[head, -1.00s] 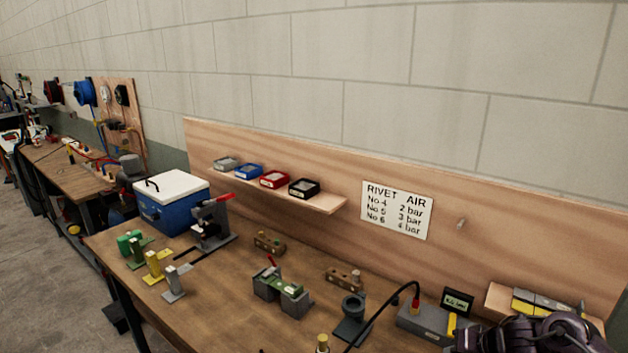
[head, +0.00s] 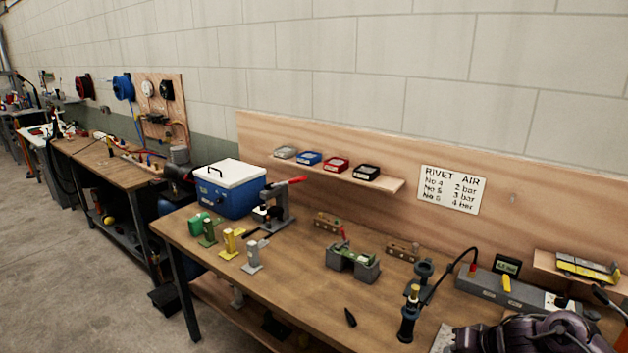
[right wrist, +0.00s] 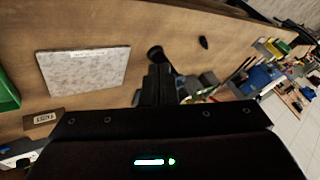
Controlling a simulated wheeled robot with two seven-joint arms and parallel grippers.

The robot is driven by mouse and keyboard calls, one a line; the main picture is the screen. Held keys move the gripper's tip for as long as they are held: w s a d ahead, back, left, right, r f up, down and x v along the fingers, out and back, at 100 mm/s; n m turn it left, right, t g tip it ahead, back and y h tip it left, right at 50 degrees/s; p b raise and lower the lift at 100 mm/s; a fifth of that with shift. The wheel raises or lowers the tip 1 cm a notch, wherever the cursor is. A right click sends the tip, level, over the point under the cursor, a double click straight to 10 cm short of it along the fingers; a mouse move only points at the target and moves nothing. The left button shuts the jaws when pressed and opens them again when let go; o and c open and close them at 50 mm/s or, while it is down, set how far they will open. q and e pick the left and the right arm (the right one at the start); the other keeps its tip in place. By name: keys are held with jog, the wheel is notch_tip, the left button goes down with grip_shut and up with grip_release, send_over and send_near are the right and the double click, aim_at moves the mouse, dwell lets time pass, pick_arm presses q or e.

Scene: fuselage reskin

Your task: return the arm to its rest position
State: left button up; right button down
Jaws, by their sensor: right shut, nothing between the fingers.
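My right arm (head: 540,335) shows as a dark shape at the lower right corner of the head view, by the bench's front right part. Its fingertips cannot be made out there. In the right wrist view my right gripper (right wrist: 158,84) has its dark fingers together, with nothing held. It is over the wooden bench top (right wrist: 120,25), beside a pale speckled slab (right wrist: 85,70). My left gripper is in neither view.
A black tool with a brass tip (head: 410,312) stands upright near a grey box (head: 515,292), with a black cable arching between. A small black piece (head: 350,317) lies on the bench. A riveting fixture (head: 353,262), stands (head: 229,243) and a blue cooler (head: 226,195) stand further left.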

jog(key=s+a+f+n+b, duration=0.1)
jog(key=s+f+b, duration=0.25)
jog(key=f, duration=0.95)
jog(key=s+a+f+h+b, duration=0.15)
jog(key=s+f, duration=0.35)
jog(key=f, duration=0.8)
jog(key=s+a+f+n+y+b, duration=0.1)
jog(key=s+f+b, duration=0.3)
jog(key=f, duration=0.8)
pick_arm(q)
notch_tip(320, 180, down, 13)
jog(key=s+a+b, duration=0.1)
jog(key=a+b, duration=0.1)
jog(key=b, duration=0.2)
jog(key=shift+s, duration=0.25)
pick_arm(e)
jog(key=s+a+f+n+g+h, duration=0.1)
jog(key=s+a+f, duration=0.1)
jog(key=s+f, duration=0.5)
jog(key=s+a+f+n+g+h, duration=0.1)
jog(key=s+f, duration=0.6)
jog(key=s, duration=0.9)
jog(key=s+a+f+n+g+h, duration=0.1)
jog(key=s+a+f+g, duration=0.1)
jog(key=s+f, duration=0.5)
jog(key=s+g, duration=0.1)
jog(key=s, duration=0.4)
jog(key=shift+s+a+f, duration=0.25)
jog(key=shift+a+f, duration=0.05)
